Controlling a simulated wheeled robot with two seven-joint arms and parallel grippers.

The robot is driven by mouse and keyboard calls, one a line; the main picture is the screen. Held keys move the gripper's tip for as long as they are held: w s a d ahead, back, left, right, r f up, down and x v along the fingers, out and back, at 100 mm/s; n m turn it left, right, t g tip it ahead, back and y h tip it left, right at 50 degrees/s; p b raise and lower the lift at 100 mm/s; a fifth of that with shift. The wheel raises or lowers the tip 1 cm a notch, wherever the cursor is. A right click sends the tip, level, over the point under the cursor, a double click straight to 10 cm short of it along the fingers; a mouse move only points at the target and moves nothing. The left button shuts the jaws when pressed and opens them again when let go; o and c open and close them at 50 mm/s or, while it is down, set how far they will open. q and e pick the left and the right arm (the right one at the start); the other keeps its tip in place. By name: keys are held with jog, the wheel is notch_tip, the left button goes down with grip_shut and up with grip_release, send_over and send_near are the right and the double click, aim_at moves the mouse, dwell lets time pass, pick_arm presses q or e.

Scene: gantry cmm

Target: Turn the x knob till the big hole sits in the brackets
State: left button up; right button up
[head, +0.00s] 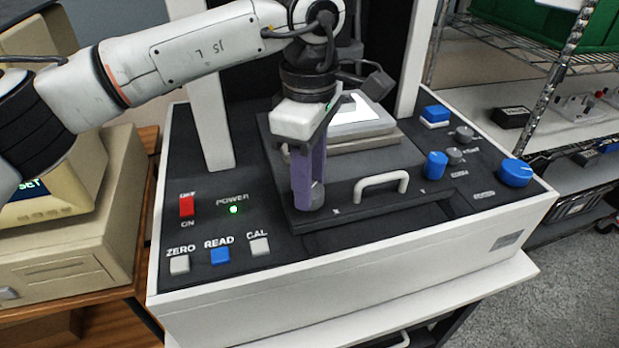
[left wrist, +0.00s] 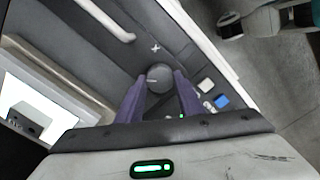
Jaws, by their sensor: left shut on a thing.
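The x knob (left wrist: 159,76) is a dark grey round knob with a pale line on top, beside a white X mark on the dark panel. It also shows in the head view (head: 318,195), partly covered by the fingers. My left gripper (head: 308,190) points down with its purple fingers around the knob; the left wrist view shows one finger on each side, shut on it (left wrist: 159,92). A bright white lit plate (head: 360,108) lies on the stage behind the gripper. No big hole or brackets can be made out. My right gripper is not in view.
A white handle (head: 381,186) stands right of the knob. Blue knobs (head: 515,172) are at the panel's right. Red power switch (head: 187,206), green lamp (head: 233,209) and ZERO, READ, CAL buttons (head: 220,256) lie left. A beige monitor (head: 50,190) shows only partly at far left.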

pick_arm(q)
jog(key=shift+w+d+r+m, duration=0.1)
jog(key=shift+r+m, duration=0.05)
jog(key=shift+m, duration=0.45)
jog(key=o, duration=1.1)
notch_tip(320, 180, up, 10)
jog(key=shift+r, duration=0.1)
